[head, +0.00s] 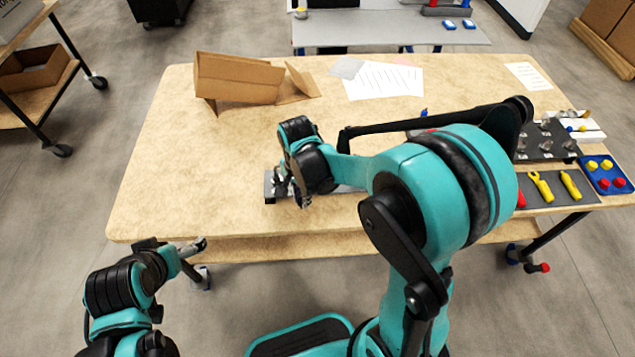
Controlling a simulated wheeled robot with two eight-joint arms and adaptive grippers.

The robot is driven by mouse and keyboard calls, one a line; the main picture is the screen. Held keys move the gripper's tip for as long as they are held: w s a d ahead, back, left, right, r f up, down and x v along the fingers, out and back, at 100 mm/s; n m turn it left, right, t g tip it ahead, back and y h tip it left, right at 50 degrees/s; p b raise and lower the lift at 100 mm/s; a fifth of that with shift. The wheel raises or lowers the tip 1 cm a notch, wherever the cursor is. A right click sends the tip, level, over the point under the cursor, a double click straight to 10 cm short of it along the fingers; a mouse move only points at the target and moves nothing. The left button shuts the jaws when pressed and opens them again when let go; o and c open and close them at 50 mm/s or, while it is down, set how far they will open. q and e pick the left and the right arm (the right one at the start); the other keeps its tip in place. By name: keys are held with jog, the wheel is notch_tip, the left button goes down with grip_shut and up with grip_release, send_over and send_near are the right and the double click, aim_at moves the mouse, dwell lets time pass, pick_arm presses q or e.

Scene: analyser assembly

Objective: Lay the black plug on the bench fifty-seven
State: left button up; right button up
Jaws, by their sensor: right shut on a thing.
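My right gripper (294,194) points down over the front middle of the wooden bench (190,150). It is shut on a small dark part, taken to be the black plug; the fingers and wrist hide nearly all of it. I cannot tell whether the part touches what is below. Under and beside the gripper is a low grey metal unit (269,184), largely covered by my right arm. My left gripper (198,247) is low in front of the bench's front left edge, apart from everything; its finger gap is not clear.
An open cardboard box (238,80) and white papers (385,81) lie at the back. At the right are yellow-handled tools on a dark mat (560,197), a blue tray (598,163) and a black fixture board (540,147). The bench's left side is clear.

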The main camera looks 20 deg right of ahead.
jog(key=shift+f, duration=0.95)
jog(key=shift+f+b, duration=0.4)
jog(key=shift+f, duration=0.2)
jog(key=shift+f+b, duration=0.65)
jog(key=shift+f, duration=0.85)
jog(key=shift+f, duration=0.15)
jog(key=o, duration=0.8)
jog(key=shift+o, duration=0.2)
